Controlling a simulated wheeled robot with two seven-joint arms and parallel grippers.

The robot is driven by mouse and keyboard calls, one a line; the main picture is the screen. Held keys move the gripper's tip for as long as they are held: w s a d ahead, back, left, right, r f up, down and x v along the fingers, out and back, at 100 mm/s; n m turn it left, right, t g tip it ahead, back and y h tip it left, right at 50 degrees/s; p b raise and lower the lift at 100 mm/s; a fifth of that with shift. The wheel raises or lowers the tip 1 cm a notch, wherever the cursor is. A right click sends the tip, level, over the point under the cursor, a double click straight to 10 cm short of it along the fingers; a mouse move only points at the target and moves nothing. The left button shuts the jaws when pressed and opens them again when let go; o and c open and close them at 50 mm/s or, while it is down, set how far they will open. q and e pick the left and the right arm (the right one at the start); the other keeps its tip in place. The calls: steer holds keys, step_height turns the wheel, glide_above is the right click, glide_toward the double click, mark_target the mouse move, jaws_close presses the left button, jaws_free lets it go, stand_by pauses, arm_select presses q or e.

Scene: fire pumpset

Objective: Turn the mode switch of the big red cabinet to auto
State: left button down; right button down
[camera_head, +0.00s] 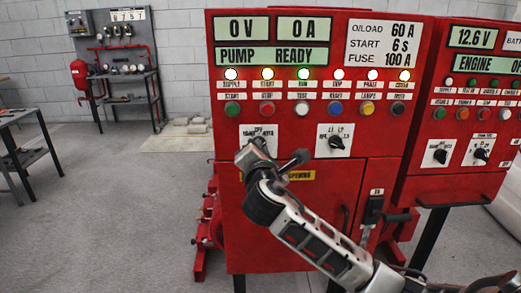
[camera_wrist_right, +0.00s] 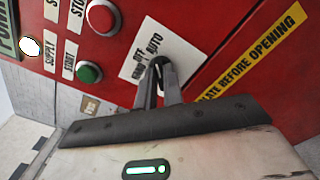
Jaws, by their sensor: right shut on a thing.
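The big red cabinet (camera_head: 335,180) stands in the middle of the head view. Its mode switch has a white label plate (camera_head: 247,129), left of a second black selector knob (camera_head: 335,141). My right gripper (camera_head: 258,143) comes up from the lower right and covers most of the switch. In the wrist view, the plate (camera_wrist_right: 136,66) reads OFF and AUTO, with a third word partly hidden. The right gripper (camera_wrist_right: 162,80) is shut on the dark switch knob, which its fingers mostly hide. The knob's pointing direction cannot be told. My left gripper is not in view.
A row of push buttons, including a green one (camera_wrist_right: 89,72) and a red one (camera_wrist_right: 103,17), sits close to the switch. A smaller red cabinet (camera_head: 425,160) stands at the right. A lever handle (camera_head: 374,208) is below. The floor at left is open.

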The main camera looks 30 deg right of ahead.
steer(key=c, duration=1.5)
jaws_free()
steer(key=b+v, duration=0.1)
steer(key=v, duration=1.5)
steer(key=shift+f, duration=0.1)
